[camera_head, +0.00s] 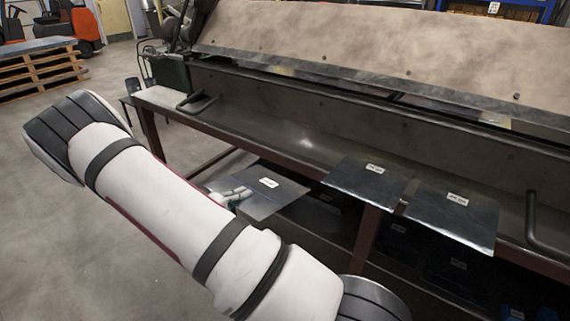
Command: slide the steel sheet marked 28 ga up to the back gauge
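The label print is too small to read, so I cannot tell which is 28 ga. The left sheet sits apart from the other two, near my arm. The middle and right sheets lie side by side with a narrow gap, overhanging the front edge. I cannot make out the back gauge.
The long bending brake (380,65) fills the back, with a bar handle (533,222) at right. More labelled dark sheets are underneath. Wooden pallets (40,70) stand far left; the floor at left is clear.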

